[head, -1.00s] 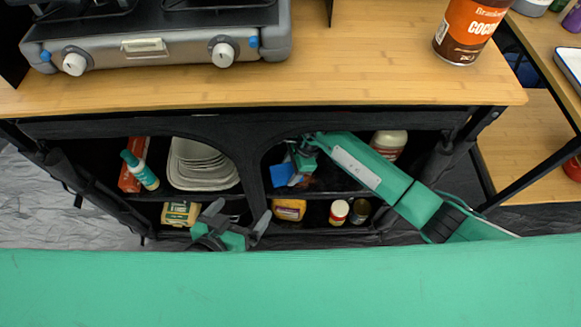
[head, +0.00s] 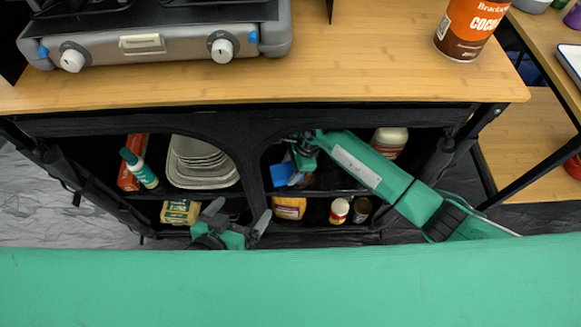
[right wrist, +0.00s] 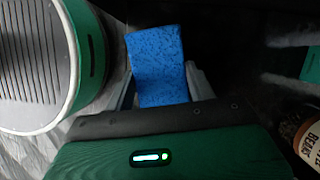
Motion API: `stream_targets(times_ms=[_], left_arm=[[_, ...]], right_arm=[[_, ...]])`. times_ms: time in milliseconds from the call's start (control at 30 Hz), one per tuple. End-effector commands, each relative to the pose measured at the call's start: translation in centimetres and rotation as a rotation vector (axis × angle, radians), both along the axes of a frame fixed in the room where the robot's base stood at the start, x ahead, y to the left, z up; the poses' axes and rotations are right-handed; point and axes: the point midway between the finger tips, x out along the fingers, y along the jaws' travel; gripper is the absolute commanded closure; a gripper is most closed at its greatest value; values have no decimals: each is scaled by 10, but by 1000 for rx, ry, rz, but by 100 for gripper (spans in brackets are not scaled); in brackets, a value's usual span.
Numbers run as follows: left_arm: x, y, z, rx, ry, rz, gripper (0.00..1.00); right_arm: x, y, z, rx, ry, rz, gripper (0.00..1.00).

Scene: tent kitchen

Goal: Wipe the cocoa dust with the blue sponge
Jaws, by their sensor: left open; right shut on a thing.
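The blue sponge (head: 283,174) is inside the right opening of the dark cabinet, on the upper shelf level. My right gripper (head: 297,172) reaches into that opening and is shut on the sponge. The right wrist view shows the sponge (right wrist: 158,66) between the two grey fingers (right wrist: 160,88). My left gripper (head: 232,218) is open and empty, low in front of the cabinet. A brown cocoa tin (head: 470,28) stands on the wooden counter at the right. I cannot make out any cocoa dust in these frames.
A camp stove (head: 155,35) stands on the counter (head: 370,60) at the left; the counter's middle is clear. Stacked trays (head: 202,165), a teal-capped bottle (head: 140,168), a mustard-coloured pack (head: 289,208) and cans (head: 339,211) sit on the shelves. Cabinet posts and the counter edge surround my right arm.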

Motion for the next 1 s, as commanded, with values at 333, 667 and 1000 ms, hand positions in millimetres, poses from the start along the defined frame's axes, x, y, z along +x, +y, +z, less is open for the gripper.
stream_targets(times_ms=[333,667,1000], left_arm=[[0,0,-7,0,0,0,0],[0,0,-10,0,0,0,0],[0,0,-9,0,0,0,0]], right_arm=[[0,0,-8,0,0,0,69],[0,0,-12,0,0,0,69],[0,-22,-12,-2,0,-2,69]])
